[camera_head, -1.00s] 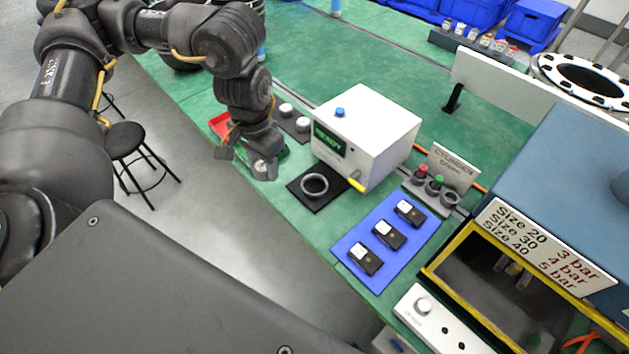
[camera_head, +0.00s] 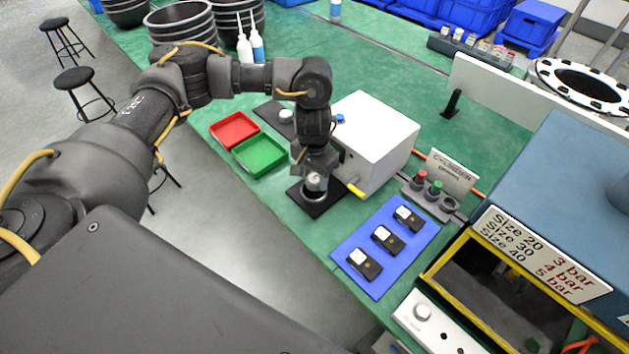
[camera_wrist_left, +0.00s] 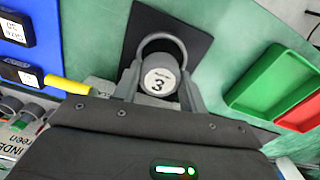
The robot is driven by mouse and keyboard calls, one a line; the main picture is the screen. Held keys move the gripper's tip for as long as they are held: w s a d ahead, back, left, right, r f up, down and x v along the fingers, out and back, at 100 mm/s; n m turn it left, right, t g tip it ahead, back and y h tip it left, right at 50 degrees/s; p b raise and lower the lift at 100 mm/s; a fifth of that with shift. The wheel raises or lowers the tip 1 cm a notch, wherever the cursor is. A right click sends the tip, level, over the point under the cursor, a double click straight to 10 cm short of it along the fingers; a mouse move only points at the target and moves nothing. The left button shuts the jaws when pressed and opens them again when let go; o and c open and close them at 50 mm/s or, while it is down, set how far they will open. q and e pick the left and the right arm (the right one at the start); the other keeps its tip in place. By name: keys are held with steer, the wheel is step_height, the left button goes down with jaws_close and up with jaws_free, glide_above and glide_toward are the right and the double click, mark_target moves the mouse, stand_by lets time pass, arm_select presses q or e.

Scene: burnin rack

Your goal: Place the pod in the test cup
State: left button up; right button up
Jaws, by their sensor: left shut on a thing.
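The pod (camera_wrist_left: 160,76) is a grey cylinder with a white top marked 3. My left gripper (camera_head: 316,182) is shut on the pod (camera_head: 317,180) over the black pad in front of the white box. In the left wrist view the gripper fingers (camera_wrist_left: 158,90) close on the pod's sides. The test cup (camera_wrist_left: 165,40) is a grey ring on the black pad (camera_wrist_left: 190,35). The pod overlaps the near part of the ring in that view; I cannot tell whether it is inside or above it. My right gripper is not in view.
The white tester box (camera_head: 375,130) stands right behind the gripper, with a yellow-tipped piece (camera_head: 355,190) at its front. A red tray (camera_head: 234,130) and a green tray (camera_head: 260,153) lie to the left. A blue mat (camera_head: 375,285) with black devices lies at the front right.

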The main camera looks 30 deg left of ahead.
arm_select(q)
step_height(320, 180, down, 2)
steer(key=shift+a+f, duration=0.1)
steer(key=shift+f, duration=0.05)
